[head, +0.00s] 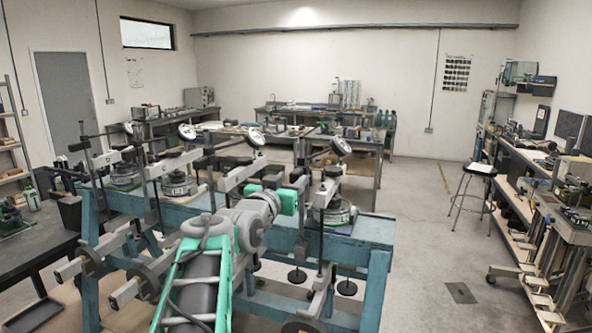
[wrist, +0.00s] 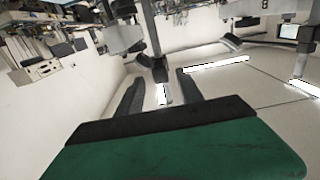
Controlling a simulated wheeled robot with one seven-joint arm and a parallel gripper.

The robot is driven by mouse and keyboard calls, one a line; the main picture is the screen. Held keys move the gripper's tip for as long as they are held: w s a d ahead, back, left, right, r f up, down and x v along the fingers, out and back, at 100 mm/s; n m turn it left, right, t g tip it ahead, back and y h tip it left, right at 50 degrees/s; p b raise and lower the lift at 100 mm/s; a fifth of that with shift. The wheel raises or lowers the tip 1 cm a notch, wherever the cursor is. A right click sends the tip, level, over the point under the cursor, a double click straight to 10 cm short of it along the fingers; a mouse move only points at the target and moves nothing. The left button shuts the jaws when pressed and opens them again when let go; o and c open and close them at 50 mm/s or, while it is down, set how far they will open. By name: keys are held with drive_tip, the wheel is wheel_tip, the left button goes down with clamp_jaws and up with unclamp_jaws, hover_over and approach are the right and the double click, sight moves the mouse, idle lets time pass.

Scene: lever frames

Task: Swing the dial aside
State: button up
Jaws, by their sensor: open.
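White-faced dials on thin rods stand above the lever frames in the head view: one at the right (head: 340,146), one in the middle (head: 255,138), one further left (head: 187,132) and a smaller one at far left (head: 128,128). I cannot tell which one the task means. My gripper (wrist: 158,88) shows in the wrist view, open, with two dark fingers apart. A vertical rod (wrist: 150,30) with a dark piece (wrist: 152,66) at its end appears beyond the fingertips; contact cannot be judged. No dial face is clear there. In the head view my arm hides the gripper's fingers.
The frames stand on a blue bench (head: 375,232), with round metal cells (head: 335,214) and hanging weights (head: 347,288) around them. Upright posts and beams crowd both sides of my arm. A stool (head: 470,200) stands at the right, with open floor between it and the bench.

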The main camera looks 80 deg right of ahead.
sight(293, 178)
drive_tip(key=d, duration=0.2)
drive_tip(key=d+p, duration=0.1)
drive_tip(key=d, duration=0.1)
drive_tip(key=shift+s+d, duration=0.2)
drive_tip(key=shift+d, duration=0.1)
drive_tip(key=shift+c, duration=0.4)
clamp_jaws()
idle(0.7)
